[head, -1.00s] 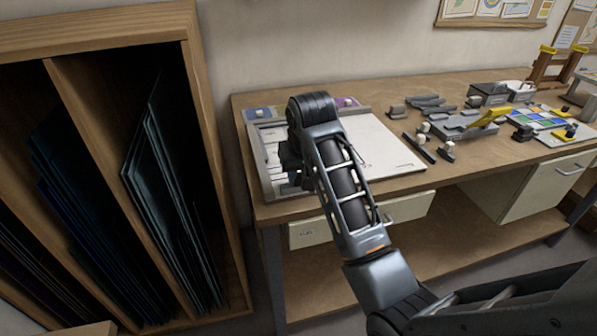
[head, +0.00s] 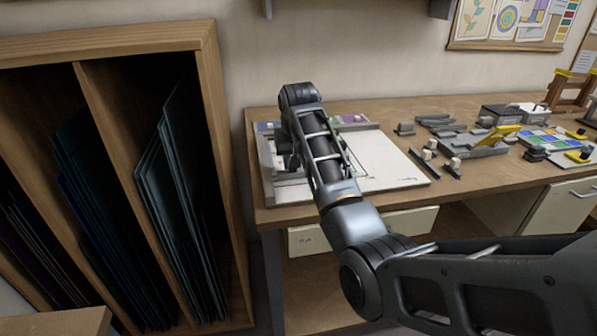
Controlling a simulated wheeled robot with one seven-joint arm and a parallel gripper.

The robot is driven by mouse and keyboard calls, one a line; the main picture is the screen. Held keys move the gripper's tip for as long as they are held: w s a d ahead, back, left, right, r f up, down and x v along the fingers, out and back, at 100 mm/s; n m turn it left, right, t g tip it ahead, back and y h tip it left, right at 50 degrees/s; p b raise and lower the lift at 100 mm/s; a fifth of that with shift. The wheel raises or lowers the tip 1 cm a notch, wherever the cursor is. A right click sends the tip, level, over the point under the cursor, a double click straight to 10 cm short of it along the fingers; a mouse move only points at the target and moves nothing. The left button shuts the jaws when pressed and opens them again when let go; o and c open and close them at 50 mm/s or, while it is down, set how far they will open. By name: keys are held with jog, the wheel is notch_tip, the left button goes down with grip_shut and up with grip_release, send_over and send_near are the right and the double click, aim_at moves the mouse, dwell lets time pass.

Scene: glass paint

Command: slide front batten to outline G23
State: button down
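The pale work board (head: 385,165) lies on the left part of the bench. My arm reaches over it from the front right. My gripper (head: 284,160) points down at the board's left side, partly hidden behind my own wrist and forearm. I cannot see whether its fingers are apart or touching anything. A grey strip (head: 291,183) along the board's front left edge, below the gripper, may be the front batten. Printed lines show on the board beside my arm, but no G23 label is legible.
Several grey tools and small blocks (head: 438,121) lie right of the board, with a yellow-handled tool (head: 492,138) and a coloured glass panel (head: 550,138) beyond. A wooden rack (head: 213,120) of glass sheets stands left of the wooden bench (head: 480,178).

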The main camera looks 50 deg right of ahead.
jog(key=shift+w+d+f, duration=0.1)
jog(key=shift+w, duration=0.05)
jog(key=c, duration=1)
grip_release()
jog(key=shift+o, duration=0.2)
jog(key=shift+r, duration=0.2)
jog(key=v, duration=0.7)
jog(key=shift+r+b, duration=0.3)
jog(key=shift+b, duration=0.1)
